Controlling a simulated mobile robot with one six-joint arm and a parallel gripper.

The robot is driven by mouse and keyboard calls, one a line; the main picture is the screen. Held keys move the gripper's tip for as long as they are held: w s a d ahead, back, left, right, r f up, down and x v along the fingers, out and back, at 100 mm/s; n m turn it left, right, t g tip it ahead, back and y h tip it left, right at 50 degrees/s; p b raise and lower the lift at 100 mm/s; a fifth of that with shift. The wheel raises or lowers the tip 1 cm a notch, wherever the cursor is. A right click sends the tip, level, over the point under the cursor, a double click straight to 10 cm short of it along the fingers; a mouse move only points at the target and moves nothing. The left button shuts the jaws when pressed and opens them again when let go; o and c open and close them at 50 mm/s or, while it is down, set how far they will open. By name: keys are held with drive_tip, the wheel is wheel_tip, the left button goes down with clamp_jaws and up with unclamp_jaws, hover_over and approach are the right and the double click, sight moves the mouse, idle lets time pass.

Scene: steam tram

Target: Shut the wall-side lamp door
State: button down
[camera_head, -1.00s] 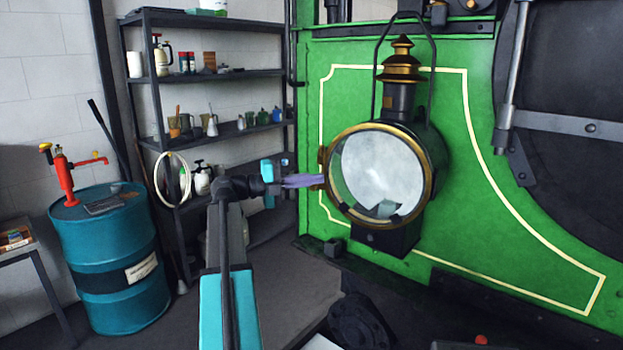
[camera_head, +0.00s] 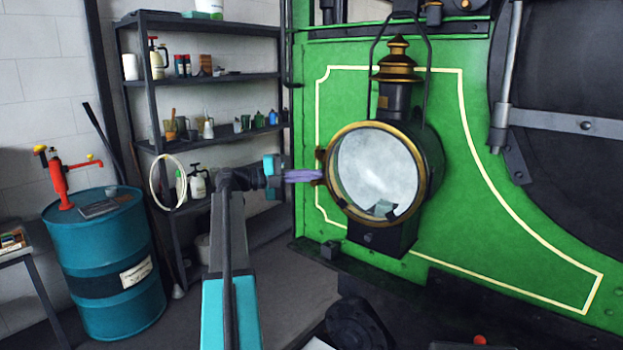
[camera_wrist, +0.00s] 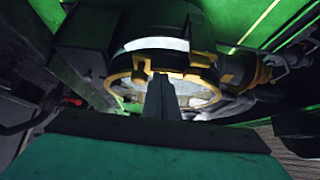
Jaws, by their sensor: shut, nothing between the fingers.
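The lamp (camera_head: 430,165) is black with a brass chimney cap and sits in front of the green panel. Its round door (camera_head: 334,194) has a brass rim and pale glass, with a brass hinge-like fitting at its left. It faces me and looks close to the lamp body; I cannot tell if it is fully shut. My gripper (camera_head: 318,177) is shut and empty, its purple fingers pointing right at the rim's left edge. In the wrist view the dark fingers (camera_wrist: 160,85) overlap the brass rim (camera_wrist: 125,85); contact is unclear.
A shelf rack (camera_head: 215,78) with cans and bottles stands behind my arm. A blue drum (camera_head: 100,255) with a red pump is at the left. A dark ledge (camera_head: 375,280) runs below the lamp.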

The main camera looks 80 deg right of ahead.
drive_tip(key=d, duration=0.1)
drive_tip(key=d+b, duration=0.1)
drive_tip(key=d, duration=0.1)
drive_tip(key=shift+s+d, duration=0.15)
drive_tip(key=shift+s, duration=0.2)
drive_tip(key=shift+d+r, duration=0.15)
drive_tip(key=shift+d, duration=0.05)
drive_tip(key=shift+a, duration=0.1)
drive_tip(key=shift+w+a, duration=0.15)
drive_tip(key=shift+a, duration=0.15)
drive_tip(key=w+a, duration=0.1)
drive_tip(key=a, duration=0.2)
drive_tip(key=shift+w+a, duration=0.15)
drive_tip(key=shift+w, duration=0.25)
drive_tip(key=d+b+v, duration=0.1)
drive_tip(key=b+v, duration=0.2)
drive_tip(key=v, duration=0.6)
drive_tip(key=shift+w+b, duration=0.3)
drive_tip(key=shift+w, duration=0.3)
drive_tip(key=shift+w, duration=0.1)
